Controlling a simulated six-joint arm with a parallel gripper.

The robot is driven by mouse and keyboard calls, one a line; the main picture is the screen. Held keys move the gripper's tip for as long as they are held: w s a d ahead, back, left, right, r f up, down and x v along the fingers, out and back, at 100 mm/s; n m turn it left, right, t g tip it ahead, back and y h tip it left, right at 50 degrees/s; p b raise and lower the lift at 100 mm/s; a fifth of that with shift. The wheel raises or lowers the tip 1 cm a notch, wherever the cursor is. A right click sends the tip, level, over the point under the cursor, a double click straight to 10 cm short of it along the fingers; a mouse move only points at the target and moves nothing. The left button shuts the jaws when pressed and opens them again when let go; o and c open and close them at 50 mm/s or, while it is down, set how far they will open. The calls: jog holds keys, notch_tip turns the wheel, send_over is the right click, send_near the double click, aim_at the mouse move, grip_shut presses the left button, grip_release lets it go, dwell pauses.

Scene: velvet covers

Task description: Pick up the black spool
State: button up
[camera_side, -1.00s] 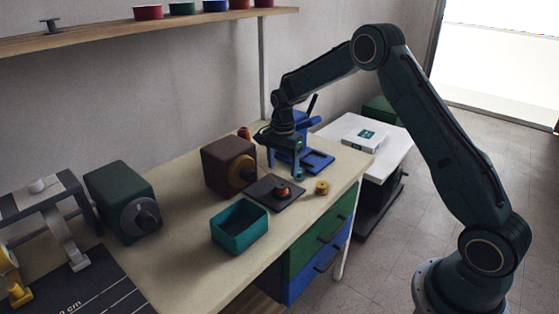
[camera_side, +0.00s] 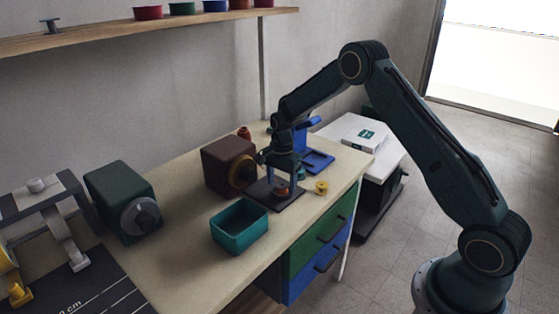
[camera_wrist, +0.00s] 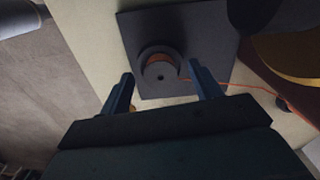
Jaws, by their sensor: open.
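The black spool (camera_wrist: 161,66) has dark flanges and some orange-brown thread wound on it. It stands upright on a dark square plate (camera_wrist: 210,22). In the side view the spool (camera_side: 281,190) shows on the same plate (camera_side: 258,193), partly hidden under my gripper. My gripper (camera_side: 282,177) is above the spool, pointing down. In the wrist view the fingers of my gripper (camera_wrist: 160,72) are spread and the spool appears between and just beyond their tips. I cannot tell how much height is left between them.
An orange thread (camera_wrist: 240,84) runs from the spool to the right. A brown box-shaped device (camera_side: 225,163) stands left of the plate. A teal bin (camera_side: 240,227) is in front, a yellow spool (camera_side: 321,187) to the right, and a blue stand (camera_side: 318,158) behind.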

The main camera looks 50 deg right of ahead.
aim_at(282, 185)
dwell(0.5)
jog(key=c, duration=1)
notch_tip(282, 185, up, 20)
jog(key=shift+f, duration=0.1)
dwell(0.7)
